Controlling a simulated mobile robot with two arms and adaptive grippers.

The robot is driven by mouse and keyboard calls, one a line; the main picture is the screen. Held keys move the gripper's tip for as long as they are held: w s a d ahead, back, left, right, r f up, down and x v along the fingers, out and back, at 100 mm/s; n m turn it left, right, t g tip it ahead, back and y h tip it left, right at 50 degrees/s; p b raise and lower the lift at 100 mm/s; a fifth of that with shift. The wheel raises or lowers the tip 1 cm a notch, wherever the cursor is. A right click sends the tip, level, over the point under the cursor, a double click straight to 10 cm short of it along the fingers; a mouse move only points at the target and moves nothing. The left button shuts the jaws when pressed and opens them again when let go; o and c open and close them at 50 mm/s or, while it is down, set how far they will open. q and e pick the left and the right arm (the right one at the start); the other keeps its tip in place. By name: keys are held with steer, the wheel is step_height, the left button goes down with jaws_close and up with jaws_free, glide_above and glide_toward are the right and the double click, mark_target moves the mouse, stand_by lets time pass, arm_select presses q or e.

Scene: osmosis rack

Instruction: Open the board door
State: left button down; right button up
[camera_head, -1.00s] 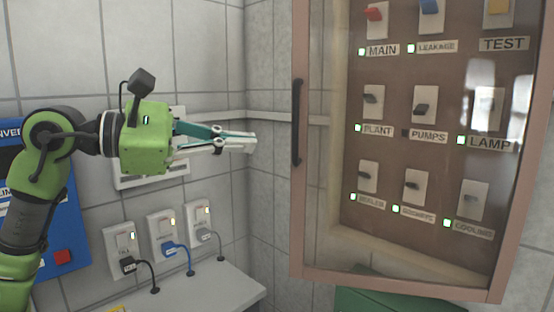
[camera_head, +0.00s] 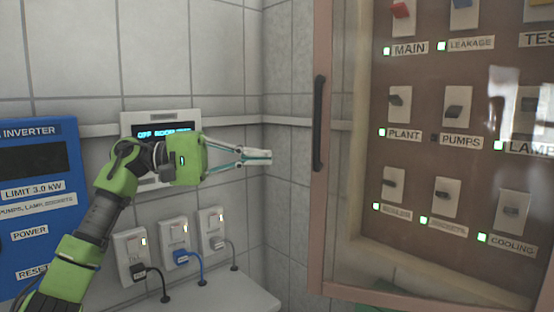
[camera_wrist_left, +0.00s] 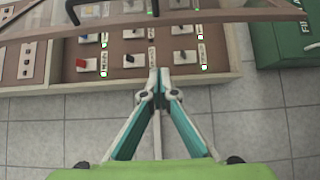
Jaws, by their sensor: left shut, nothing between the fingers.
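In the left wrist view, the closed fingertips (camera_wrist_left: 158,74) point toward the board, and part of the black handle (camera_wrist_left: 73,12) shows at the top left. My right gripper is not in view.
Behind the pane are labelled switches (camera_head: 400,105) with green lights. A blue inverter box (camera_head: 40,190) and a display panel (camera_head: 165,128) are on the left wall. Sockets with plugs (camera_head: 180,243) stand above a grey counter (camera_head: 245,297). A green box (camera_wrist_left: 280,45) shows in the wrist view.

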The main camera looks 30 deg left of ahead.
arm_select(q)
steer(key=d+p, duration=0.4)
steer(key=d, duration=0.4)
steer(key=shift+w+d, duration=0.15)
steer(key=shift+d, duration=0.2)
